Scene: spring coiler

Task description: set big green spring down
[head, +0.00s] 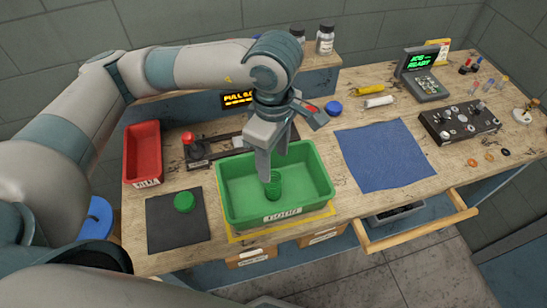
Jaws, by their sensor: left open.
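A green spring (274,190) stands in the green bin (226,206), which has a white label on its front. My left gripper (269,180) points down into the bin, with its fingertips at the top of the spring. The jaws are open, though the fingers overlap in this view. I cannot tell whether a finger still touches the spring. A second green round piece (184,201) sits on the dark mat (178,234) to the left of the bin. My right gripper is not in view.
A red bin (142,152) stands at the left, behind the dark mat. A blue cloth (384,156) lies flat and empty right of the green bin. A tester with a green display (420,62) and a dark control box (459,121) stand farther right. An open drawer (420,226) juts from the bench front.

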